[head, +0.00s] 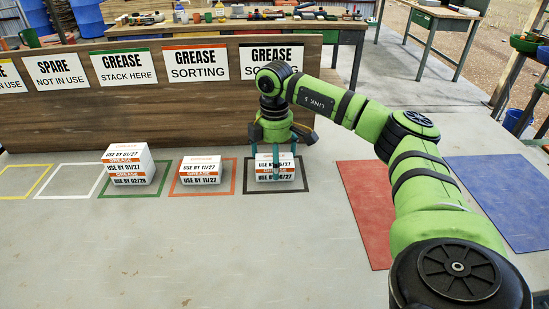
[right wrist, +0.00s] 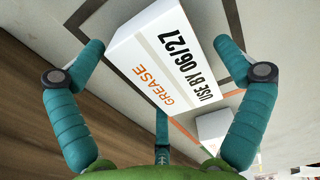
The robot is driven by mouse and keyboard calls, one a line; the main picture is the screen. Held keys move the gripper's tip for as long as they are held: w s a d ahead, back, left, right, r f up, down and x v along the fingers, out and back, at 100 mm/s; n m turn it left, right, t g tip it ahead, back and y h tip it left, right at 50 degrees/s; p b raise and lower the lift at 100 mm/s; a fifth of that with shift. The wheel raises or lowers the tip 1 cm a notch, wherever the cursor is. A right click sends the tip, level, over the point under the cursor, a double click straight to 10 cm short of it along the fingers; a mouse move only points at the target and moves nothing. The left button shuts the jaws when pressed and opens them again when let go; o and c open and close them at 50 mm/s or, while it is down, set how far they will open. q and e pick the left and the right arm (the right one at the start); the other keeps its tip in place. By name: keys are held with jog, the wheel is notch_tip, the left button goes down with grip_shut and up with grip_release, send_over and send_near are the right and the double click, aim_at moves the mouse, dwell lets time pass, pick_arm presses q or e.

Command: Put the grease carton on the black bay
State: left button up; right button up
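A white grease carton (head: 284,173) with an orange band sits inside the black-outlined bay (head: 304,189) below the right sorting sign. In the right wrist view the carton (right wrist: 165,60) reads "USE BY 06/27". My right gripper (head: 274,166) is low over it, its teal fingers partly hiding it. In the right wrist view the fingers (right wrist: 160,48) are spread on either side of the carton, with a gap at the left one. Another grease carton (head: 200,177) sits in the orange bay (head: 175,193), and stacked grease cartons (head: 128,170) stand in the green bay (head: 106,194). My left gripper is out of view.
A wooden board (head: 150,120) with signs stands close behind the bays. The white bay (head: 66,192) and yellow bay (head: 28,195) at the left are empty. Red (head: 368,205) and blue (head: 500,195) mats lie at the right. The front surface is clear.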

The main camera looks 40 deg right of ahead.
notch_tip(320, 180, up, 12)
jog(key=shift+r+p, duration=0.2)
jog(key=shift+p, duration=0.2)
